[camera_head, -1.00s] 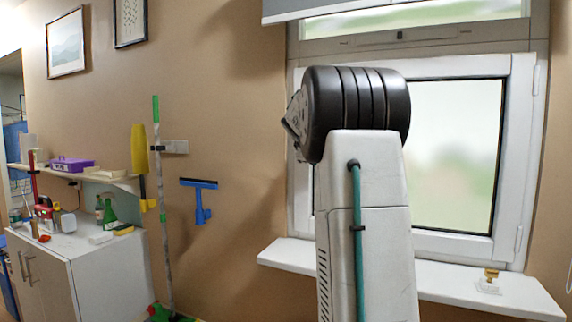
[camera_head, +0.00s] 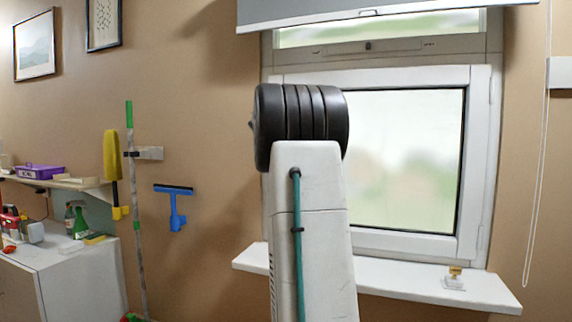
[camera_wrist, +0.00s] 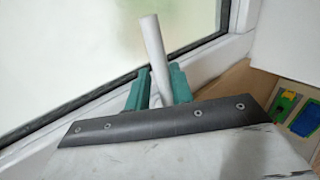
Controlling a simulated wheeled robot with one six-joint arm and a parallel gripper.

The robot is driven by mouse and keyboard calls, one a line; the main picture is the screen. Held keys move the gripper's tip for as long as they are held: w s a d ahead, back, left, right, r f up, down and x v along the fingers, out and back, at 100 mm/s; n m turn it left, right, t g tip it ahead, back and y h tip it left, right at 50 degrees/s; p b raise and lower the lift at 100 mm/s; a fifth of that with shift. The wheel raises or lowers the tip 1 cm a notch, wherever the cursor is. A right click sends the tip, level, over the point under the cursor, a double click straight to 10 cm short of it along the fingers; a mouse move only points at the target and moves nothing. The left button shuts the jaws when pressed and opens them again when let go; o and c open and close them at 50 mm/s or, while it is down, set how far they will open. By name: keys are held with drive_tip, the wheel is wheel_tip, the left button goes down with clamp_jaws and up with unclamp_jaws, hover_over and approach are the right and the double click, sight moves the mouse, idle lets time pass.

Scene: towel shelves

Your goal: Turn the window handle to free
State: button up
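The white window handle (camera_wrist: 153,45) shows in the wrist view as a rounded bar, tilted with its top to the left, in front of the white window frame (camera_wrist: 205,62). My gripper (camera_wrist: 158,82) has two teal fingers, one on each side of the handle's lower part. The fingers are close to the bar, but whether they press on it is not clear. A dark plate hides the fingers' bases. In the head view the closed window (camera_head: 410,160) stands behind my arm, which hides the handle and my gripper.
A white sill (camera_head: 430,285) juts out below the window with a small object (camera_head: 454,277) on it. A grey blind (camera_head: 340,15) hangs above. A blue squeegee (camera_head: 174,205), a green-ended pole (camera_head: 133,190) and a cabinet (camera_head: 60,270) are to the left.

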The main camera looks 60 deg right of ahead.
drive_tip(key=shift+s+d+f, duration=0.15)
drive_tip(key=shift+s+f, duration=0.05)
drive_tip(key=w+v, duration=0.1)
drive_tip(key=v, duration=0.6)
drive_tip(key=shift+s+a+r, duration=0.2)
drive_tip(key=shift+s+r, duration=0.1)
drive_tip(key=shift+s, duration=0.15)
idle(0.3)
